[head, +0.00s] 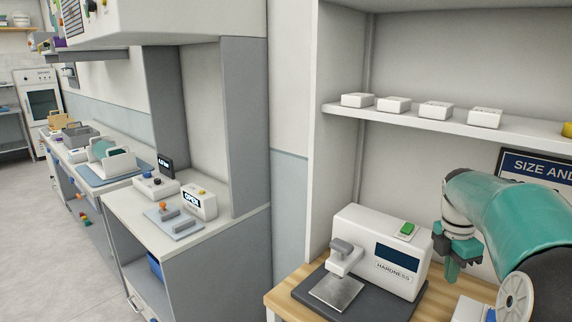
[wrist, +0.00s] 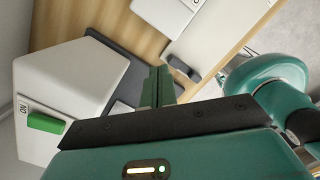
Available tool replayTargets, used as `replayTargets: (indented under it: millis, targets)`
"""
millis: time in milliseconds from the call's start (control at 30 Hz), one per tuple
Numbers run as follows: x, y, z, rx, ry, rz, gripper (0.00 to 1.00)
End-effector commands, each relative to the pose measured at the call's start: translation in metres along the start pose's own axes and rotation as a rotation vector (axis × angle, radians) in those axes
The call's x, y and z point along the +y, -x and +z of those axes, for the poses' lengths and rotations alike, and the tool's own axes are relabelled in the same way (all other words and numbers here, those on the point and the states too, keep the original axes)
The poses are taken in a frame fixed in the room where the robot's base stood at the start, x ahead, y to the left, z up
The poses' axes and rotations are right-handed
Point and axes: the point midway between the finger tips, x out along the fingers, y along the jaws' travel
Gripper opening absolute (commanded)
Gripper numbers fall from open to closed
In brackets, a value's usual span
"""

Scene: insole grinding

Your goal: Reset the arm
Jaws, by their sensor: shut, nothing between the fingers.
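My arm is green and white and comes in from the right of the head view, bent over the wooden bench. My gripper (head: 451,272) hangs with its fingers pointing down, just right of the white hardness tester (head: 385,245). In the wrist view the green fingers of my gripper (wrist: 158,85) are together and hold nothing. The tester with its green button (wrist: 46,123) shows at the left of that view. I cannot tell exactly how far the fingertips are from the tester.
A shelf (head: 460,127) with several small white boxes runs above the bench (head: 285,299). The tester stands on a dark base (head: 318,297). A grey partition (head: 245,115) and another counter (head: 125,206) with devices lie to the left. Open floor (head: 50,230) is at far left.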

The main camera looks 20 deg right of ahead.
Motion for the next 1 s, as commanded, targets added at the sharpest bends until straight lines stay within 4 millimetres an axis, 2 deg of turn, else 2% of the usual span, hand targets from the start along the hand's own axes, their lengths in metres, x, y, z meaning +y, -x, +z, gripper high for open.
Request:
replayTargets:
  millis: [33, 233, 500, 700, 1000]
  targets:
    - [0.006, 0.006, -0.027, -0.027, -0.033, 0.002, 0.0]
    - [0.011, 0.023, -0.111, -0.093, -0.235, 0.057, 0.0]
    - [-0.011, 0.042, -0.209, -0.094, -0.524, 0.2, 0.0]
    - [-0.042, 0.051, -0.268, -0.002, -0.743, 0.31, 0.0]
    - [-0.1, 0.05, -0.335, 0.279, -1.069, 0.377, 0.0]
